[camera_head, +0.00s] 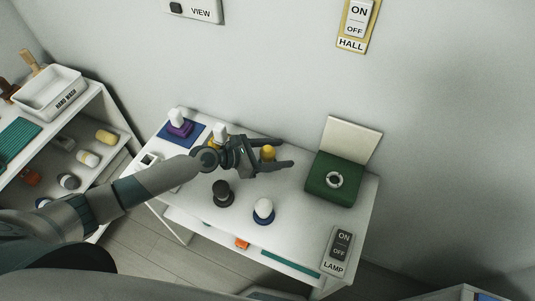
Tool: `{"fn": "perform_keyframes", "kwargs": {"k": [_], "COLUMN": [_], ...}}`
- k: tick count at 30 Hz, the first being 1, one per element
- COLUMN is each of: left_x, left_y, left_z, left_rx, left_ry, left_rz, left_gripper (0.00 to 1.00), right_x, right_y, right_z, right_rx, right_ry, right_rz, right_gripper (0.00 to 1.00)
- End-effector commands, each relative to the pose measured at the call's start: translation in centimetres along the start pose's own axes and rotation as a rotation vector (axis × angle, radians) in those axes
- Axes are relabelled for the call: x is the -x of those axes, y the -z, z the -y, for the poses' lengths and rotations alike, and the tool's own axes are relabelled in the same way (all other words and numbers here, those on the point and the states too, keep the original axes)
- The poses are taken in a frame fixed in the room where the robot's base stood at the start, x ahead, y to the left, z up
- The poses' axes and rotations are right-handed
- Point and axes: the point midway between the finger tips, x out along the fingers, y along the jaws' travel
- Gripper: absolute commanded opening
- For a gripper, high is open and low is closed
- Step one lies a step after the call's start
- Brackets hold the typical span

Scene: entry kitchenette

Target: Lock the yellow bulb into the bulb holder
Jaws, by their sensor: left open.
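A small yellow bulb (267,152) stands on the white table between the spread fingers of my left gripper (286,153). The gripper is open, its fingers on either side of the bulb; I cannot tell whether they touch it. The socket looks empty. My right gripper is not in view.
A dark bulb-like piece (222,194) and a white one with a blue base (263,210) stand in front of the gripper. A purple piece (180,128) sits at the back left. A yellow-and-white piece (218,133) is partly hidden behind my gripper. A lamp switch (338,250) is front right.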

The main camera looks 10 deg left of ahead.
Motion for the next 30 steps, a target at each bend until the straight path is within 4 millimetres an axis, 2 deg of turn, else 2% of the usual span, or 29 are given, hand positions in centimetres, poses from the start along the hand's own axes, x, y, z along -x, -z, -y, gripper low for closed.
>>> {"fn": "perform_keyframes", "kwargs": {"k": [8,11,14,15,24,30], "left_x": [0.0,0.0,0.0,0.0,0.1,0.6], "left_y": [0.0,0.0,0.0,0.0,-0.1,-1.3], "left_z": [0.0,0.0,0.0,0.0,0.0,0.0], "left_rx": [0.0,0.0,0.0,0.0,-0.001,-0.001], "left_ry": [0.0,0.0,0.0,0.0,0.0,0.0], "left_rz": [0.0,0.0,0.0,0.0,0.0,0.001], "left_gripper": [0.58,0.39,0.15,0.14,0.14,0.14], "right_x": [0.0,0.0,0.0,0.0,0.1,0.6], "right_y": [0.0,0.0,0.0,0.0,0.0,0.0], "right_z": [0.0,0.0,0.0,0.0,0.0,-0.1], "right_rx": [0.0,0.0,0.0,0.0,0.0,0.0], "right_ry": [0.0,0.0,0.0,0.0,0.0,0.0], "right_rz": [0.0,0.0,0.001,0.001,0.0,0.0], "right_gripper": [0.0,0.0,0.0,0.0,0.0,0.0]}}
